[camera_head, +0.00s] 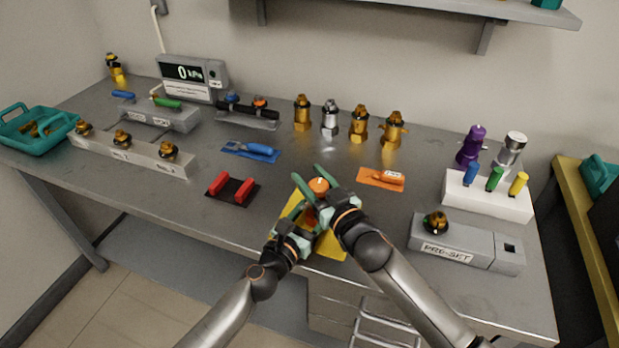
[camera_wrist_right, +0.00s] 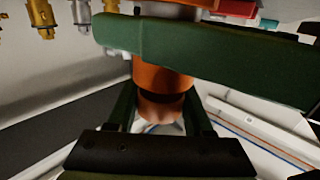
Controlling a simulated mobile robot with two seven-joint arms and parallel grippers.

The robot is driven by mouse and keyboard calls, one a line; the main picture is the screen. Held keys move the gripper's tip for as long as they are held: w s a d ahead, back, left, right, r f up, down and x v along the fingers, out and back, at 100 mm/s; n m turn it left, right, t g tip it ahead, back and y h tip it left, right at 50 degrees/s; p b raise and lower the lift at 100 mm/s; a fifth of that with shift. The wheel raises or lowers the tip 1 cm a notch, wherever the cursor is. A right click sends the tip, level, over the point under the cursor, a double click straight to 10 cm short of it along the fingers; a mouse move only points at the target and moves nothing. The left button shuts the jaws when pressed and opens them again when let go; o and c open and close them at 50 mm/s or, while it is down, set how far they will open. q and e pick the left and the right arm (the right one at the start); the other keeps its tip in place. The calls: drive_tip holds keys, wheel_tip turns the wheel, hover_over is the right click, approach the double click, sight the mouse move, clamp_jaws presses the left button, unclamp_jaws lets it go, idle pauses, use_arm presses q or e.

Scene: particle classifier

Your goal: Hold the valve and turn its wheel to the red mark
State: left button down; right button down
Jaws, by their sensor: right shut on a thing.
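The valve, with an orange top (camera_head: 318,185), is between my two grippers near the front middle of the bench. In the right wrist view its orange-copper round part (camera_wrist_right: 163,85) is between my right fingers. My right gripper (camera_head: 322,196) is shut on the valve's orange part. My left gripper (camera_head: 306,196) comes from the lower left, and its green fingers are closed around the valve's body. One long green finger crosses the right wrist view (camera_wrist_right: 220,58) in front of the valve. The grippers hide most of the valve, and I cannot make out a red mark.
A yellow mat (camera_head: 332,246) lies under my grippers. A red holder (camera_head: 231,188) and an orange tool (camera_head: 383,178) lie to either side. Several brass valves (camera_head: 359,124) stand behind. A grey PRE-SET block (camera_head: 470,243) is at right, and a gauge (camera_head: 191,75) stands at back left.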

idle(0.3)
drive_tip(key=shift+c, duration=1.4)
unclamp_jaws()
drive_tip(key=shift+d, duration=0.1)
drive_tip(key=v, duration=1.2)
drive_tip(key=shift+s, duration=0.1)
